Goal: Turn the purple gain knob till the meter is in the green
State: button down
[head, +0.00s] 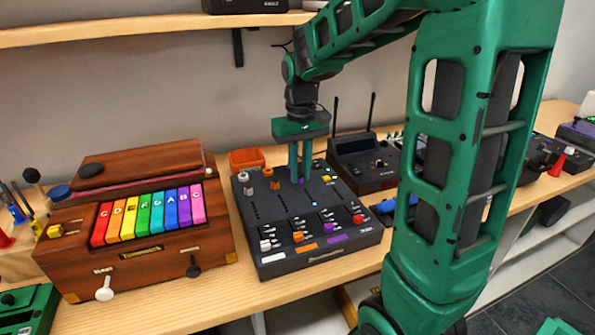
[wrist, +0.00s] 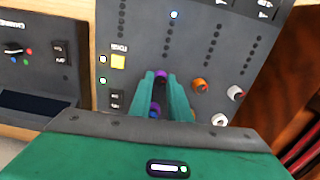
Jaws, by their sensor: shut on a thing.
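The mixer (head: 277,237) is a dark box with knobs at its back, columns of meter dots in the middle and sliders in front. My gripper (head: 300,178) points straight down over its back part. In the wrist view my gripper (wrist: 160,82) is shut on the purple gain knob (wrist: 160,76); the fingers hide most of it. One pale blue meter dot is lit (wrist: 174,15), at the end of the dot column far from the knob; it also shows in the head view (head: 314,204). The other dots in that column look dark. I see no green dot lit.
Orange (wrist: 199,85) and white (wrist: 235,92) knobs stand beside my fingers, with a yellow button (wrist: 118,62) on the other side. A wooden keyboard box (head: 150,235) stands left of the mixer, a black device with antennas (head: 365,165) right of it.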

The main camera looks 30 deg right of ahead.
jog(key=shift+m, duration=1.1)
jog(key=c, duration=1.7)
grip_release()
jog(key=shift+o, duration=0.2)
jog(key=shift+r, duration=0.1)
notch_tip(320, 180, up, 11)
jog(key=shift+f, duration=0.2)
